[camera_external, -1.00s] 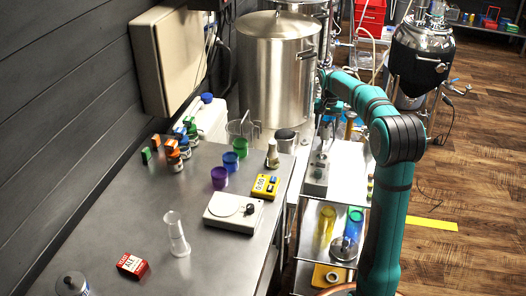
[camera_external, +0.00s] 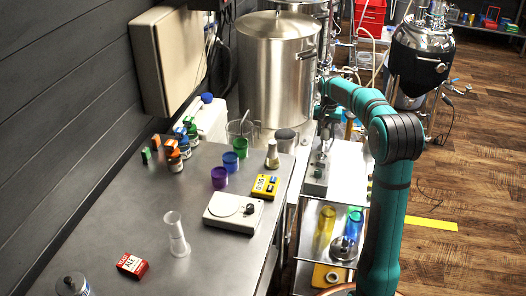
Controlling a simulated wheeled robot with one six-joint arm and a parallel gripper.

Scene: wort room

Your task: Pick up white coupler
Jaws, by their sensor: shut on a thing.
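My gripper (camera_external: 323,146) is small and far off there, above a grey bench device (camera_external: 316,178). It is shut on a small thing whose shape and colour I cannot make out. I cannot single out the white coupler with certainty. A pale ring (camera_external: 333,278) lies on a yellow piece on the lower cart shelf, and I cannot tell what it is.
A large steel kettle (camera_external: 275,75) stands behind the gripper. The left table (camera_external: 120,215) holds a white scale (camera_external: 233,211), a yellow meter (camera_external: 265,186), coloured cups, bottles and a red box (camera_external: 132,265). Yellow and blue cylinders (camera_external: 326,226) stand on the cart below the arm.

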